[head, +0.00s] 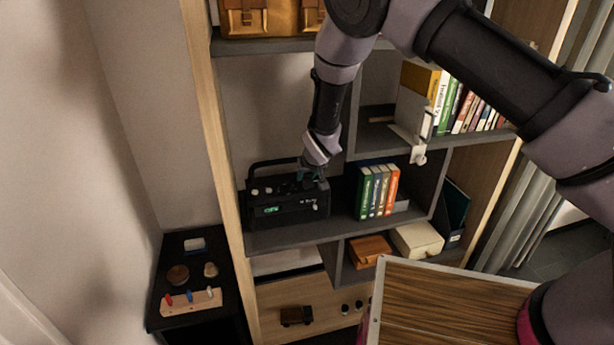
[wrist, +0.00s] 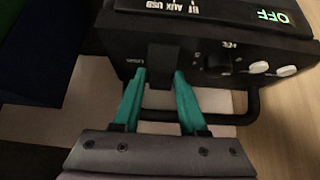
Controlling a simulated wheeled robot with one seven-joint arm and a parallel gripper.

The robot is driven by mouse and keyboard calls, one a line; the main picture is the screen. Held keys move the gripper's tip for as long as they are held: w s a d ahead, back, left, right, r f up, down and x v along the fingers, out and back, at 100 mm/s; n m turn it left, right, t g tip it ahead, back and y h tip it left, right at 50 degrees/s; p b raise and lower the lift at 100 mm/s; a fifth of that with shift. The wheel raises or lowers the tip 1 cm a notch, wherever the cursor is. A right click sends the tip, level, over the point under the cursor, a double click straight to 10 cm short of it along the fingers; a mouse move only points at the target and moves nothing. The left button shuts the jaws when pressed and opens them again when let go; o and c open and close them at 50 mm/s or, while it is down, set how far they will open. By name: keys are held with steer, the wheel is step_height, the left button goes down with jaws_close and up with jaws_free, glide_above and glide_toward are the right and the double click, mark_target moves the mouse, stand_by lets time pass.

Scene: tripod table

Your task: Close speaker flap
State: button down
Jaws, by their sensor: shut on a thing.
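The black speaker (head: 287,209) stands on a grey shelf, with a handle over its top and a lit green display on its front. In the wrist view the speaker (wrist: 205,35) fills the upper part, with a green OFF label, a dark knob and two white buttons. A dark flap (wrist: 161,52) sticks out at its edge between my teal fingertips. My gripper (wrist: 160,76) is shut on this flap, with a finger at each side. In the head view my gripper (head: 309,174) is at the top right of the speaker. The flap is too small to make out there.
Several upright books (head: 377,192) stand close right of the speaker on the shelf. A wooden side panel (head: 215,150) bounds the shelf at the left. Boxes (head: 416,240) sit below. A black side table (head: 165,318) with small items stands at the lower left.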

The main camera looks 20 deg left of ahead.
steer(key=c, duration=0.6)
jaws_free()
steer(key=shift+c, duration=0.2)
steer(key=v, duration=1)
steer(key=shift+s+r, duration=0.25)
steer(key=shift+r, duration=0.05)
